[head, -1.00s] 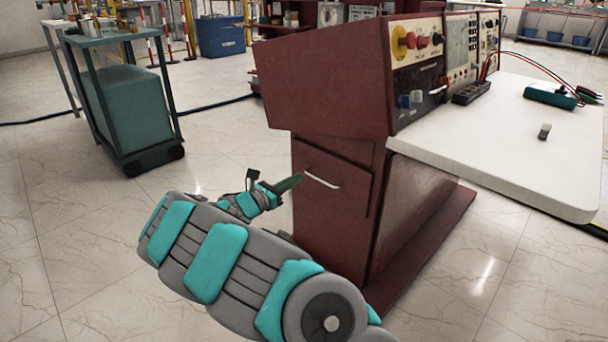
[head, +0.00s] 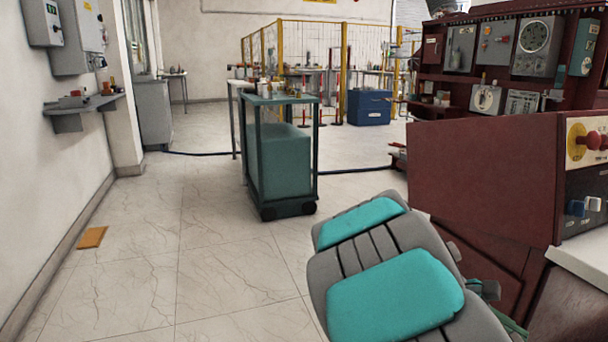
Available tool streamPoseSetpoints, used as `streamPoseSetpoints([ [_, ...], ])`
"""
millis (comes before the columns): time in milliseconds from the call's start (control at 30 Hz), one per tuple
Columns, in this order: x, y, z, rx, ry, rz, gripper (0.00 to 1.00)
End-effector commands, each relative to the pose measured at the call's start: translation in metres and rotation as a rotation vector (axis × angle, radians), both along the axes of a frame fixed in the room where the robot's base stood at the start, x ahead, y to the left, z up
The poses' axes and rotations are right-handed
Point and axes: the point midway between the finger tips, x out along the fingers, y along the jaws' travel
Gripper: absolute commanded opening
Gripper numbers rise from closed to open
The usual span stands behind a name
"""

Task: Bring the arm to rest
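My arm (head: 395,298), grey with teal pads, reaches across the lower right of the head view, in front of the dark red console (head: 485,175). Only a small part of my gripper (head: 513,327) shows past the arm, low at the right, near the console's lower front. The rest of it is hidden behind the arm and cut by the frame edge. Whether its fingers are open or shut does not show, and neither does whether they touch the console.
A green wheeled cart (head: 282,160) stands ahead on the tiled floor. A wall shelf (head: 82,108) juts out at the left, and an orange-yellow piece (head: 91,237) lies on the floor. A white tabletop (head: 585,258) adjoins the console.

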Motion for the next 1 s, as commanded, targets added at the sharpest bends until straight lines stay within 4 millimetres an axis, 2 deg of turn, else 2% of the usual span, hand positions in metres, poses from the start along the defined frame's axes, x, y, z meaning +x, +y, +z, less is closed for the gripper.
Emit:
streamPoseSetpoints([
  [33,-0.019,0.008,-0.002,0.051,-0.052,-0.048,0.0],
  [200,-0.073,0.045,-0.02,0.229,-0.202,-0.206,0.0],
  [367,-0.115,0.093,-0.037,0.409,-0.314,-0.339,0.0],
  [500,-0.147,0.141,-0.049,0.567,-0.383,-0.446,0.0],
  [700,-0.182,0.205,-0.057,0.756,-0.432,-0.556,0.0],
  [800,-0.193,0.224,-0.058,0.811,-0.436,-0.588,0.0],
  [900,-0.199,0.235,-0.058,0.841,-0.438,-0.604,0.0],
  [1000,-0.2,0.237,-0.058,0.847,-0.439,-0.608,0.0],
])
